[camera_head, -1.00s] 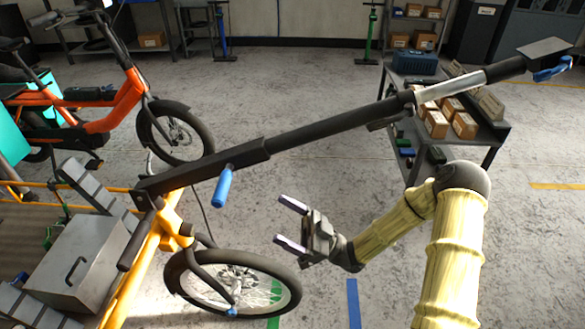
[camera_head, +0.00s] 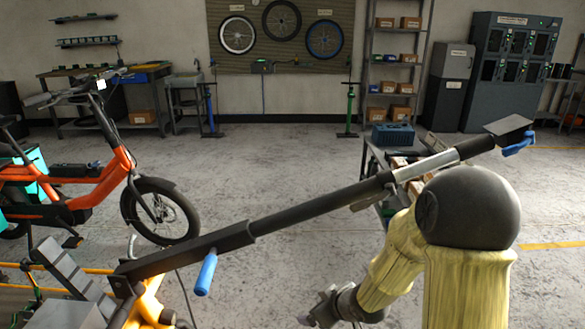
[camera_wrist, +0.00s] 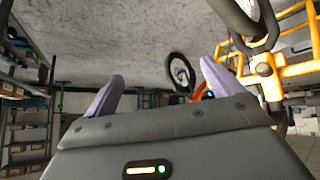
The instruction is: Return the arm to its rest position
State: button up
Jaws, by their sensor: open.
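My arm (camera_head: 468,270), in a pale yellow sleeve with a dark rounded joint at the top, rises at the lower right of the head view. It bends down and left to my gripper, whose body is at the bottom edge there with its fingers largely out of sight. In the wrist view both pale purple fingers of my gripper (camera_wrist: 158,82) stand wide apart with nothing between them. No held object shows.
A black bar (camera_head: 310,209) with a blue handle (camera_head: 205,273) crosses in front, close to my arm. An orange bike (camera_head: 100,180) stands left, a yellow-framed cargo bike (camera_head: 148,306) lower left. A cart with boxes is behind my arm. The middle floor is clear.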

jog(key=s+d+r+m+g+h, duration=0.2)
jog(key=s+d+r+m, duration=0.15)
jog(key=s, duration=0.45)
jog(key=s+d+r+m+g+h, duration=0.2)
jog(key=s+d+r+m+h, duration=0.1)
jog(key=s+d+m, duration=0.3)
jog(key=w+r+p+v, duration=0.1)
jog(key=w+p+v, duration=0.2)
jog(key=p+v, duration=1.2)
jog(key=w+p+v, duration=0.4)
jog(key=p+v, duration=1)
jog(key=p, duration=0.2)
jog(key=shift+s+r+n, duration=0.4)
jog(key=shift+r+n, duration=0.05)
jog(key=shift+r, duration=0.3)
